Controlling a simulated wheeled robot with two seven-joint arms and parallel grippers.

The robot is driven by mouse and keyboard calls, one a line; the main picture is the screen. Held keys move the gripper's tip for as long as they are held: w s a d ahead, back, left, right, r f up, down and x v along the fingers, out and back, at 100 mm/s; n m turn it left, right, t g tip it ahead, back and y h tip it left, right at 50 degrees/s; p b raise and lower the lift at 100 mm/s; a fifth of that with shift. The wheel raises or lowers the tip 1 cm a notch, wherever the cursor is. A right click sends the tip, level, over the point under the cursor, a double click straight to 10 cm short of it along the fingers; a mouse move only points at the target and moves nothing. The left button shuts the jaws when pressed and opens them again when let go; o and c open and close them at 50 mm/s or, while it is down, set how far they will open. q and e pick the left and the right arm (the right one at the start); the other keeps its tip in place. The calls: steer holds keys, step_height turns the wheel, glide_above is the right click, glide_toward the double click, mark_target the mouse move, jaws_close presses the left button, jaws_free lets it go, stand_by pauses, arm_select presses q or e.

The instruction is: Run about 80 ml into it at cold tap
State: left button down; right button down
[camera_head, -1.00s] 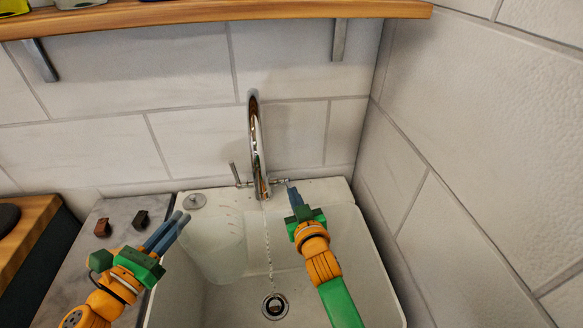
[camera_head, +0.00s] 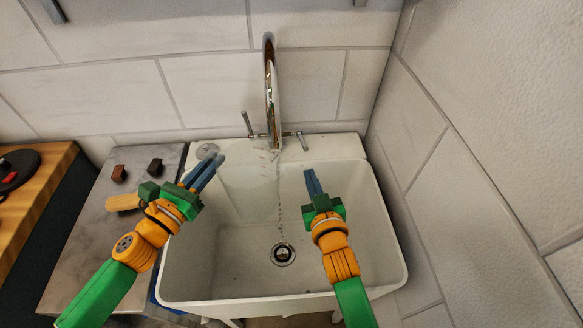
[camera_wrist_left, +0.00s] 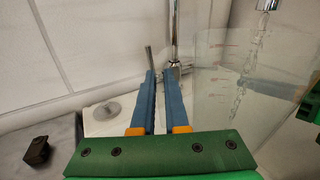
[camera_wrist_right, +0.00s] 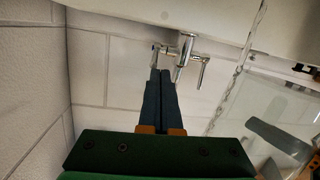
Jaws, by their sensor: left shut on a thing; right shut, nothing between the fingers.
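A chrome tap (camera_head: 270,90) stands at the sink's back. Its left lever (camera_head: 247,124) is upright; its right lever (camera_head: 301,141) points outward. A thin stream of water (camera_head: 280,215) falls towards the drain. My left gripper (camera_head: 216,162) is shut on a clear vessel, beside the spout. The vessel (camera_wrist_left: 215,95) shows red marks in the left wrist view; its level cannot be read. The stream overlaps it there, but I cannot tell whether water enters it. My right gripper (camera_head: 310,174) is shut and empty, over the basin in front of the right lever.
The white sink (camera_head: 385,240) has a drain (camera_head: 283,254) in its floor. A tiled wall (camera_head: 490,150) closes off the right side.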

mark_target(235, 157)
arm_select(q)
steer(key=d, duration=0.1)
steer(key=w+d, duration=0.1)
steer(key=d, duration=0.3)
steer(key=shift+w+d, duration=0.1)
steer(key=shift+w, duration=0.25)
